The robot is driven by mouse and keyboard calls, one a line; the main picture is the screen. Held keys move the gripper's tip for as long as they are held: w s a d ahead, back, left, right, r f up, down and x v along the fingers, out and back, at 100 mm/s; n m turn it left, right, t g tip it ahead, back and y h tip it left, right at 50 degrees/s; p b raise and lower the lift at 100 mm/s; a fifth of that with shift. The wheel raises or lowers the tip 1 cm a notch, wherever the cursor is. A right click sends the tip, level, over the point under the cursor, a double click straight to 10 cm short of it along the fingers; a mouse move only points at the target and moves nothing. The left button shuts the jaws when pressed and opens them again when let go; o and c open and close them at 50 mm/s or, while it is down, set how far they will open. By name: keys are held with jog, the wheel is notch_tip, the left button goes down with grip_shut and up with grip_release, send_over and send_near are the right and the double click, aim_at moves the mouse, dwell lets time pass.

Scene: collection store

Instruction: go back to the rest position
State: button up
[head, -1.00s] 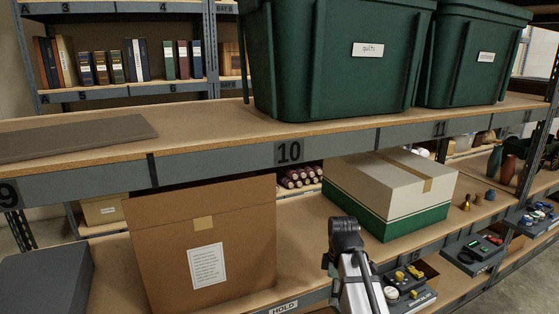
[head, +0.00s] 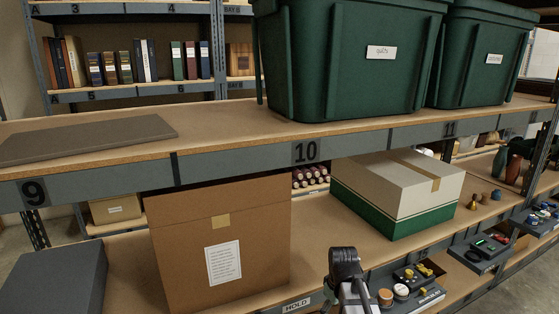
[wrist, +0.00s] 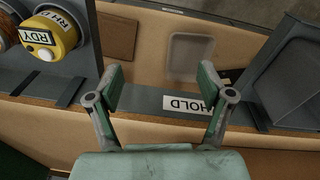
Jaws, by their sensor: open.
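My gripper (wrist: 163,88) is open and empty in the wrist view. Its two fingers stand apart, with nothing between the tips but a view of the shelf edge strip. The HOLD label (wrist: 188,107) on that strip shows by the right finger. In the head view, part of my arm (head: 345,275) shows at the bottom, in front of the lower shelf edge. The gripper's fingers cannot be made out there.
A large brown carton (head: 185,260) and a white-and-green box (head: 395,195) stand on the lower shelf. Green totes (head: 350,85) stand above. The wrist view shows a yellow container (wrist: 55,35) at upper left, a pale tray (wrist: 190,55) and a grey bin (wrist: 290,75).

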jog(key=s+f+m+g+p, duration=0.3)
jog(key=s+f+m, duration=0.3)
jog(key=s+f, duration=1.3)
jog(key=s+f+g+p, duration=0.1)
jog(key=s+f, duration=0.2)
jog(key=s, duration=0.5)
jog(key=s+f+g+p, duration=0.1)
jog(key=s+f, duration=0.3)
jog(key=s, duration=0.4)
jog(key=s+f+m+g+p, duration=0.1)
jog(key=s+f+g, duration=0.1)
jog(key=s, duration=0.5)
jog(key=shift+s+f+g, duration=0.4)
jog(key=shift+f, duration=0.35)
